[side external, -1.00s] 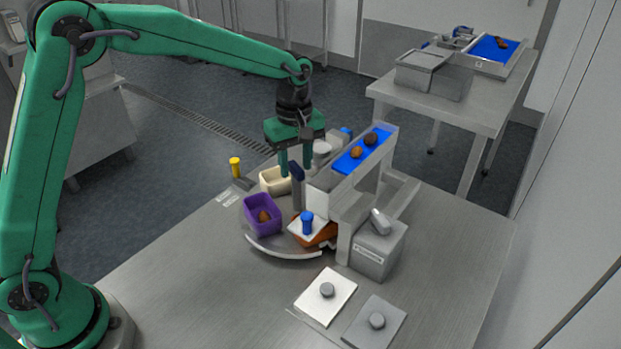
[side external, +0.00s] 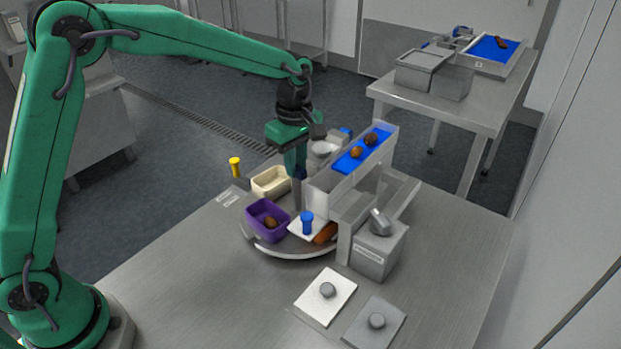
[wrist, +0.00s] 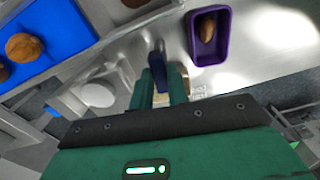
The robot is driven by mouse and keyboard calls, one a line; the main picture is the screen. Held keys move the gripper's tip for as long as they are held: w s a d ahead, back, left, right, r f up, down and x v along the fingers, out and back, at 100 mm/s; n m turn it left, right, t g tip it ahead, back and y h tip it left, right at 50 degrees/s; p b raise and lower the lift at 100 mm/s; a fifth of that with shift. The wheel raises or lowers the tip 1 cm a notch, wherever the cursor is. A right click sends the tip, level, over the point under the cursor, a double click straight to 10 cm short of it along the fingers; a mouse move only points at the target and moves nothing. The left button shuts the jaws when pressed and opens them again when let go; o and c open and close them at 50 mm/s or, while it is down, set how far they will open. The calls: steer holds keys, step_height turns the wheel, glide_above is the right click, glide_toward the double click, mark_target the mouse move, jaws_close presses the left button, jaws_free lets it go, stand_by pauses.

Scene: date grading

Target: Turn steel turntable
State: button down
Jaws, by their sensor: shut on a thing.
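The round steel turntable (side external: 283,254) sits low on the table, partly covered by the raised chute. It carries a purple bin (side external: 252,218) with a brown date (side external: 271,223) inside, a cream bin (side external: 262,188), and an orange-brown bin (side external: 326,233) under a white plate (side external: 298,229) with a blue knob (side external: 307,222). My gripper (side external: 296,168) points down behind the purple bin, close to the chute's left end. In the wrist view, my gripper's fingers (wrist: 160,88) are shut on an upright dark blue handle (wrist: 157,62). The purple bin (wrist: 194,56) lies just right of it there.
The chute (side external: 322,195) with a blue belt (side external: 350,160) and two dates stands right of my gripper. A grey box (side external: 376,258) and two plates with knobs (side external: 334,310) lie at front right. A yellow peg (side external: 235,167) stands at left. The table's front left is clear.

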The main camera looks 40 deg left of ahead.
steer(key=shift+n, duration=0.8)
steer(key=c, duration=1.4)
jaws_free()
steer(key=shift+o, duration=0.2)
steer(key=shift+r, duration=0.1)
steer(key=shift+r, duration=3.8)
steer(key=shift+s+r, duration=0.1)
steer(key=shift+r, duration=0.05)
